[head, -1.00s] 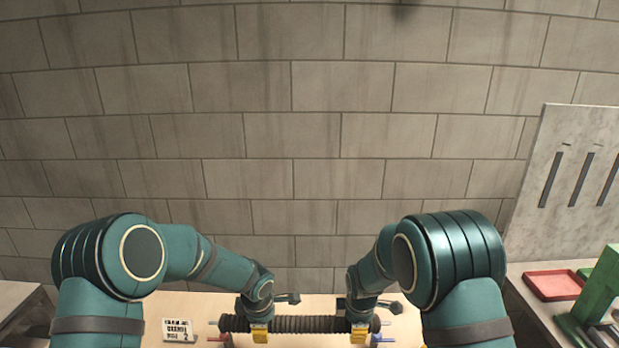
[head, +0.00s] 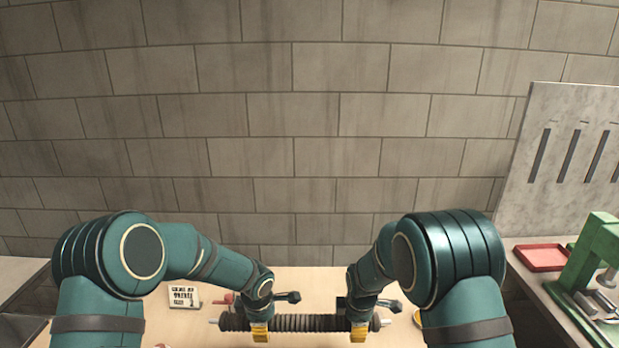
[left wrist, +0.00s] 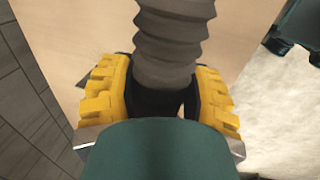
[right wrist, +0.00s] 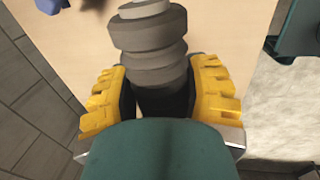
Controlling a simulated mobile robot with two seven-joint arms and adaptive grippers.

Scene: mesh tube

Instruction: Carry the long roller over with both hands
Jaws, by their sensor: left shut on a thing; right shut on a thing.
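The long dark ribbed roller (head: 310,323) lies level from left to right above the wooden table, low in the head view. My left gripper (head: 260,331) is shut on its left part and my right gripper (head: 359,331) is shut on its right part. In the left wrist view the ribbed roller (left wrist: 172,45) runs up from between the yellow fingers of my left gripper (left wrist: 162,100). In the right wrist view the roller's stepped end (right wrist: 152,45) sits between the yellow fingers of my right gripper (right wrist: 160,100).
The pale wooden table (head: 320,282) bears a small lettered sign (head: 184,295) at left. A blue piece (right wrist: 50,5) shows in the right wrist view. A red tray (head: 541,257) and green press (head: 592,262) stand on the right bench. A block wall is behind.

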